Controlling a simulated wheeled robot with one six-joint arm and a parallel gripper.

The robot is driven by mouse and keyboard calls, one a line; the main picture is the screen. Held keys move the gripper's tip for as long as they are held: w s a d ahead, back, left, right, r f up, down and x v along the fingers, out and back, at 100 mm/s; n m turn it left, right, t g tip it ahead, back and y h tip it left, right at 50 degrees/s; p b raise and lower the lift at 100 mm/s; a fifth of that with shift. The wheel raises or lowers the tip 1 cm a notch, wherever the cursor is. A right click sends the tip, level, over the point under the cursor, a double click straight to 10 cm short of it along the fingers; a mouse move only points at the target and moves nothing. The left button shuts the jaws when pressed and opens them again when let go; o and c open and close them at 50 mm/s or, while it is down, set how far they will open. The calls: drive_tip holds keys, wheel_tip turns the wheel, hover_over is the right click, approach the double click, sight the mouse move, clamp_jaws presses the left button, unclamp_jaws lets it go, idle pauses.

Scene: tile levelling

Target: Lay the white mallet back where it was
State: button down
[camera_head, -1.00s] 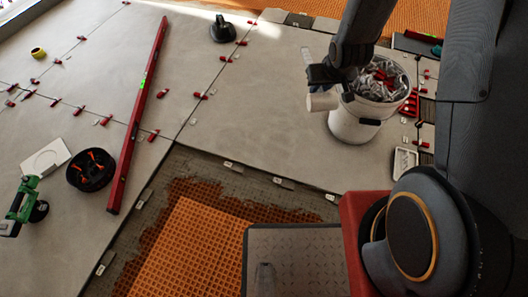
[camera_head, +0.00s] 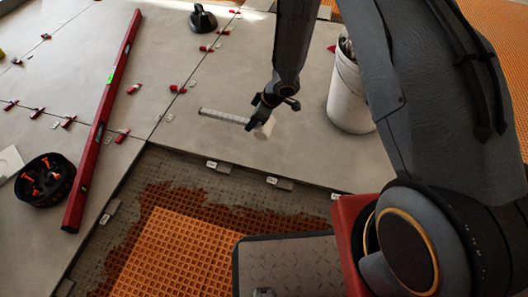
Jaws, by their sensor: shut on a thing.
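The white mallet (camera_head: 265,129) has a pale cylindrical head and a light grey handle (camera_head: 222,116) that points left. My gripper (camera_head: 259,117) is shut on the mallet where the handle meets the head. The mallet lies roughly level at or just above the large grey tile (camera_head: 300,151); I cannot tell whether it touches. My fingers hide part of the handle near the head.
A white bucket (camera_head: 350,98) stands to the right, partly behind my arm. A long red level (camera_head: 104,118), a black round tub (camera_head: 45,180) and a black suction cup (camera_head: 202,19) are on the tiles. Red clips line the joints. An orange mat (camera_head: 195,250) lies in front.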

drive_tip(key=shift+a+f+b, duration=0.2)
drive_tip(key=shift+f+b, duration=0.2)
drive_tip(key=shift+f, duration=0.5)
wheel_tip(320, 180, down, 9)
drive_tip(key=b, duration=0.4)
drive_tip(key=shift+b, duration=0.4)
drive_tip(key=shift+f, duration=0.15)
drive_tip(key=c, duration=1.6)
unclamp_jaws()
